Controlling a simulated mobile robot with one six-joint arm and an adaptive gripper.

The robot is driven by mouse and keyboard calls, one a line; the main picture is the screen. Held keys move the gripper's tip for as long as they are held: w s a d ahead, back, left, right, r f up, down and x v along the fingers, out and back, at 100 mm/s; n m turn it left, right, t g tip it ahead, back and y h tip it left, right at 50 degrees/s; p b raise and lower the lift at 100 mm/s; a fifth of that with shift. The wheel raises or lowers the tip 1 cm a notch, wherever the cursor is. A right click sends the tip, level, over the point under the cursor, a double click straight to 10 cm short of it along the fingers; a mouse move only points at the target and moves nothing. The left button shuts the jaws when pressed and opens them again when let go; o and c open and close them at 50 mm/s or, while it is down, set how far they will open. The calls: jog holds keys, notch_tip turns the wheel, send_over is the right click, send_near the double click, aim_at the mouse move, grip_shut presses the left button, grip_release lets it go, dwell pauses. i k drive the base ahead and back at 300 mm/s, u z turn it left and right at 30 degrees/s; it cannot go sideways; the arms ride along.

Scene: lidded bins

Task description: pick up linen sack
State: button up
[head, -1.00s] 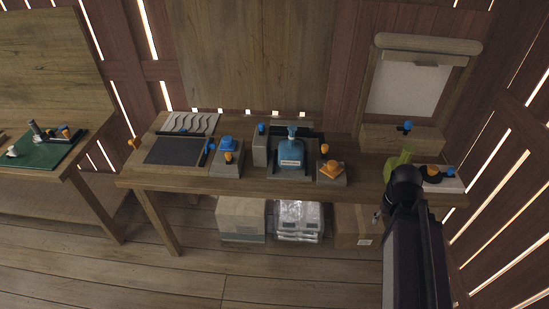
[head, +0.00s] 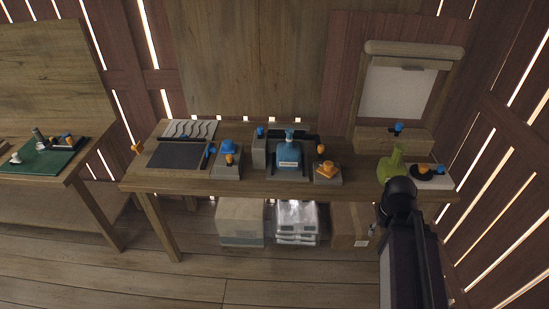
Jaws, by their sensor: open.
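I cannot make out a linen sack in the head view. A dark arm of mine rises at the lower right, with a rounded black joint at its top in front of the bench's right end. My gripper does not show, so I cannot see where its jaws are or whether anything is near them.
A wooden bench (head: 330,189) holds a blue bottle (head: 289,156), a green bottle (head: 391,165) and several small blocks with knobs. Below are a pale box (head: 240,221), clear containers (head: 296,220) and a brown box (head: 350,225). Another table (head: 75,172) stands left. Floor in front is clear.

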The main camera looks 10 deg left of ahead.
aim_at(289, 152)
jog(key=z, duration=0.15)
jog(key=i, duration=0.95)
jog(key=u, duration=0.05)
